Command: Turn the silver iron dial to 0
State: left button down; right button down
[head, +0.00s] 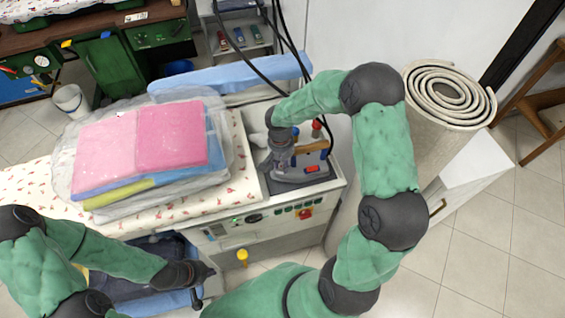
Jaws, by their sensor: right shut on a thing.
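The silver iron (297,176) sits on the grey rest at the right end of the ironing station. It has an orange-brown handle bar and small red and blue parts. My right gripper (281,161) reaches down onto the iron's left side. It is shut on what seems to be the iron's dial, which the fingers hide, so its setting cannot be read. My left gripper (208,272) is low in front of the station, apart from the iron. Its fingers are too small and dark to tell whether they are open.
A bagged stack of pink, blue and yellow cloth (140,150) lies on the flowered ironing board (40,180). The station's front panel (270,222) has green buttons and a red knob. Black cables hang behind the iron. A rolled cream mat (447,95) stands at the right.

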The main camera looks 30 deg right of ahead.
aim_at(281, 165)
jog(key=shift+n, duration=0.3)
jog(key=n, duration=0.3)
jog(key=shift+s+n, duration=0.1)
jog(key=shift+n, duration=1.7)
jog(key=shift+f, duration=0.1)
jog(key=c, duration=1)
grip_release()
jog(key=shift+o, duration=0.2)
notch_tip(281, 165, up, 12)
jog(key=shift+a, duration=0.3)
